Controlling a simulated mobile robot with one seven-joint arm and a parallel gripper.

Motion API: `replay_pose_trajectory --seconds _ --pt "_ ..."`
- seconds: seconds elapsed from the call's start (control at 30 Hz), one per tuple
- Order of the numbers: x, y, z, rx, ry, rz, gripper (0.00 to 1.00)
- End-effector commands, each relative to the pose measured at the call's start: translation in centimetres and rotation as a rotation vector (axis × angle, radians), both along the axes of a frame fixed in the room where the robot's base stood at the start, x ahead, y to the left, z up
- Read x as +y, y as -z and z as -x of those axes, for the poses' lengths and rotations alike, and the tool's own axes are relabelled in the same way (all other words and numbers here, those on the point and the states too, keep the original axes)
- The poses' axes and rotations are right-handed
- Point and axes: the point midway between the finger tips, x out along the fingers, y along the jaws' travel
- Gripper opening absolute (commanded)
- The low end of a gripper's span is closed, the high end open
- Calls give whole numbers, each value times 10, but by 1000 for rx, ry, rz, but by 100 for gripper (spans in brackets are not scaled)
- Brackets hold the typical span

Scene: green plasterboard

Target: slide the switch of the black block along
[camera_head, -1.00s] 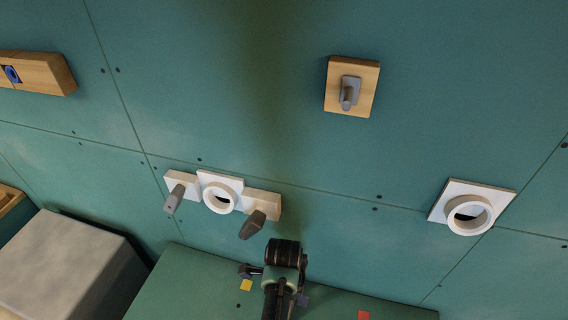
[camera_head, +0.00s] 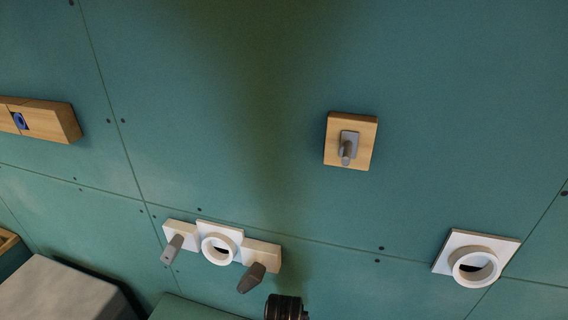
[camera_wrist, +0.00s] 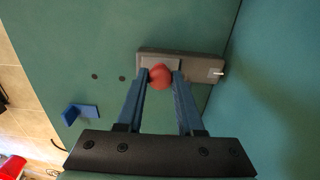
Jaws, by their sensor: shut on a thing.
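The black block (camera_wrist: 198,68) shows in the wrist view as a long dark bar fixed on the green board, slightly tilted. A lighter grey inset lies on its left half. A round red knob (camera_wrist: 160,77), which looks like its switch, stands out at that left half. My gripper (camera_wrist: 160,73) has its two blue fingers on either side of the red knob, shut on it. The fingertips hide part of the block. I do not see the block in the head view.
In the wrist view, a blue bracket (camera_wrist: 80,113) is on the board at left and a red object (camera_wrist: 12,168) lies at the bottom left. The head view shows a wooden plate with a grey handle (camera_head: 348,146) and white ring mounts (camera_head: 476,266) on the wall.

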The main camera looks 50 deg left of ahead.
Motion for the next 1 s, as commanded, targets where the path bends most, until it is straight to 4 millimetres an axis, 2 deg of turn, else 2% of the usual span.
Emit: replay_pose_trajectory --seconds 1.0 --pt "10 1 -17 -2 0 -1 1"
